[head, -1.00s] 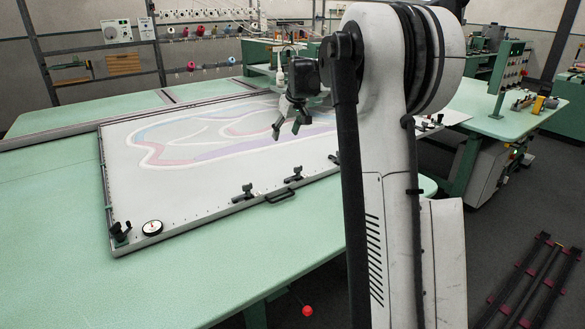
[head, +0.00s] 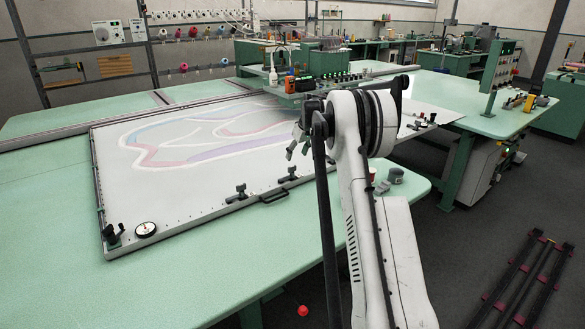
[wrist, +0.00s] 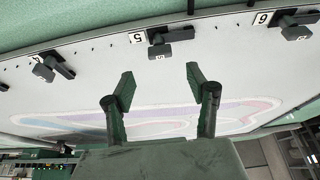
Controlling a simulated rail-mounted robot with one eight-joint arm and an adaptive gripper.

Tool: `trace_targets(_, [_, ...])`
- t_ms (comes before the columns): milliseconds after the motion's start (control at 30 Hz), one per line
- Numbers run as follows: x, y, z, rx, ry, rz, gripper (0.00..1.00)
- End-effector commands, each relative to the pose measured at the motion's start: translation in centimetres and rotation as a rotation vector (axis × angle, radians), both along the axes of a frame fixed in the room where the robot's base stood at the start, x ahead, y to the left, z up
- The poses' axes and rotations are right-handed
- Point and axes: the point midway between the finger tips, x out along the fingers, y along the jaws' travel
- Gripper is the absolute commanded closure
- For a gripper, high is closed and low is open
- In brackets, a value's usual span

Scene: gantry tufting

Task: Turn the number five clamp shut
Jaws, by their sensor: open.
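In the wrist view the number five clamp (wrist: 158,46) is a dark block with a handle on the frame's edge, beside a white label (wrist: 137,38) reading 5. Its handle lies over the pale cloth side; I cannot tell how tightly it is closed. My gripper (wrist: 160,78) is open and empty, its two fingers apart, with the clamp just beyond and between the fingertips, not touching. In the head view my gripper (head: 298,150) hangs above the frame's front edge, partly hidden by my arm. Which clamp there is number five cannot be read.
Clamp four (wrist: 52,66) and clamp six (wrist: 294,26) sit either side. In the head view, other clamps (head: 236,192) and a black handle (head: 273,197) line the front edge of the frame (head: 185,220).

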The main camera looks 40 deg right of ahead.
Motion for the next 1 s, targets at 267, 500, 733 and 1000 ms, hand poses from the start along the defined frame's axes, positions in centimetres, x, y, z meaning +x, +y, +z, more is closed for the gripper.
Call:
trace_targets(267, [2.0, 0.0, -4.8, 0.0, 0.0, 0.001, 0.48])
trace_targets(500, [3.0, 0.0, -7.1, 0.0, 0.0, 0.0, 0.48])
trace_targets(733, [3.2, 0.0, -7.7, 0.0, 0.0, 0.0, 0.48])
trace_targets(1000, [3.2, 0.0, -7.7, 0.0, 0.0, 0.0, 0.6])
